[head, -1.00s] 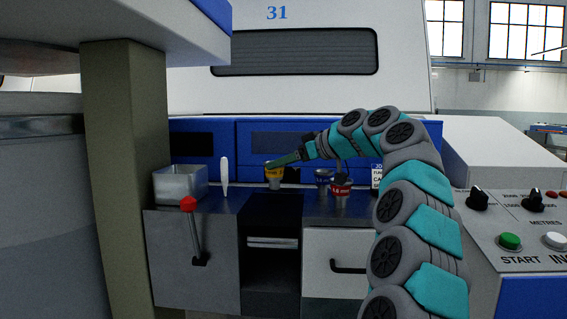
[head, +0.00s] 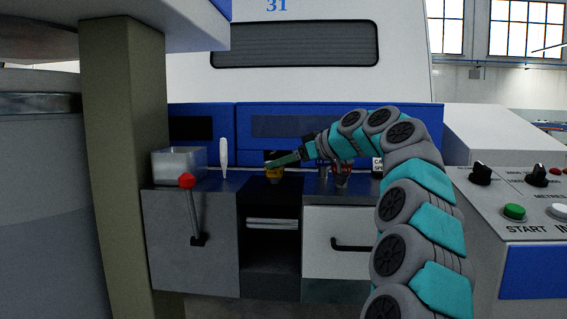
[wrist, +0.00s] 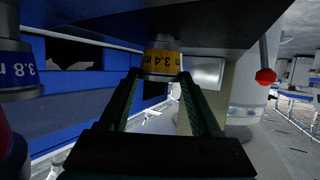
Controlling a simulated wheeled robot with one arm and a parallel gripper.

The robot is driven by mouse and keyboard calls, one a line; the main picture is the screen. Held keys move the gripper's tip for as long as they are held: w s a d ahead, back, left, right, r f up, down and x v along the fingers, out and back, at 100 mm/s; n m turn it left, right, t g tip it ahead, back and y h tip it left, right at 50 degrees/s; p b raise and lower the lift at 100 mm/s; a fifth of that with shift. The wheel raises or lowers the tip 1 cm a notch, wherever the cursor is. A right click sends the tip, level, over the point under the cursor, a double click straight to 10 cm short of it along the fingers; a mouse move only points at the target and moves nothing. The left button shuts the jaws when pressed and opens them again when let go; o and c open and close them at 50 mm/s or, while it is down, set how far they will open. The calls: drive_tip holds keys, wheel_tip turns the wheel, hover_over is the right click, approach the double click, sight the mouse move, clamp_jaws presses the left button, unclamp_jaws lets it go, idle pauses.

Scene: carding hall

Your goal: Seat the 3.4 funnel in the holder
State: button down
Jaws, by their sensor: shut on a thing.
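My gripper (head: 272,163) is shut on the 3.4 funnel (head: 274,174), a small cup with a yellow band. In the wrist view the fingertips (wrist: 160,80) meet at the funnel (wrist: 162,60), and "3.4 m" is readable on its band. In the head view the funnel is upright at the worktop above the open shelf; I cannot tell whether it touches anything. I cannot make out the holder in either view. The 3.8 funnel (wrist: 15,68), with a blue band, is at the left of the wrist view. The red-banded funnel (head: 341,177) is partly hidden by my arm.
A metal tin (head: 180,163) and a white-handled tool (head: 223,156) stand left of the funnel. A red-knobbed lever (head: 188,182) juts from the cabinet front. A beige post (head: 125,170) stands at left, and a control panel (head: 520,195) is at right.

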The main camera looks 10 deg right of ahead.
drive_tip(key=shift+f, duration=0.25)
unclamp_jaws()
idle(0.3)
